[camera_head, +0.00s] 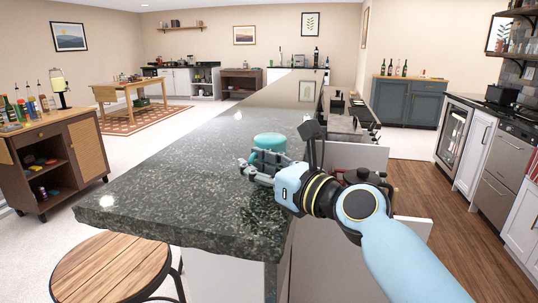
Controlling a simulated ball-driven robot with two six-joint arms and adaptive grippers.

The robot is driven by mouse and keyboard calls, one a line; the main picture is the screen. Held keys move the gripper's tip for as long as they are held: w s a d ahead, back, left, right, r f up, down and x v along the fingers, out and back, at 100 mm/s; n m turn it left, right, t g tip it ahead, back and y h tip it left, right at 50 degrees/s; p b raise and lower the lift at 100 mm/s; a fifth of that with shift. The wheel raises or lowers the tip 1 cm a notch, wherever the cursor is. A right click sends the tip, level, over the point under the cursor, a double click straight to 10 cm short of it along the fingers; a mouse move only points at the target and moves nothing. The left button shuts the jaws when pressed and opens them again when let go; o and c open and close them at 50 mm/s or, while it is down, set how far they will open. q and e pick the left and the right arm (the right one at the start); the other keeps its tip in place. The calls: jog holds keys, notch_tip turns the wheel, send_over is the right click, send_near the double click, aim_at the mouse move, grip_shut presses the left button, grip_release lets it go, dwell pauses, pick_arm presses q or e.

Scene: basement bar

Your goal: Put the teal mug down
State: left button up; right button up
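The teal mug (269,141) shows as a rounded teal shape over the dark speckled stone counter (190,185), near its right edge. My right gripper (254,168) comes in from the lower right and lies right in front of the mug. The gripper hides the mug's lower part, so I cannot tell whether the mug touches the counter. The fingers overlap the mug in the picture, but I cannot see whether they grip it or only lie beside it. My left gripper is out of view.
The counter is bare to the left of the mug. A wooden stool (115,268) stands at the near left corner. A bar cart (55,160) with bottles stands at the left. Low cabinets and appliances (453,130) line the right side, across a wooden floor (440,205).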

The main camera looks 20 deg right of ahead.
jog(key=shift+w+a, duration=0.1)
jog(key=shift+w, duration=0.1)
jog(key=shift+s, duration=0.1)
grip_shut()
jog(key=shift+r, duration=0.1)
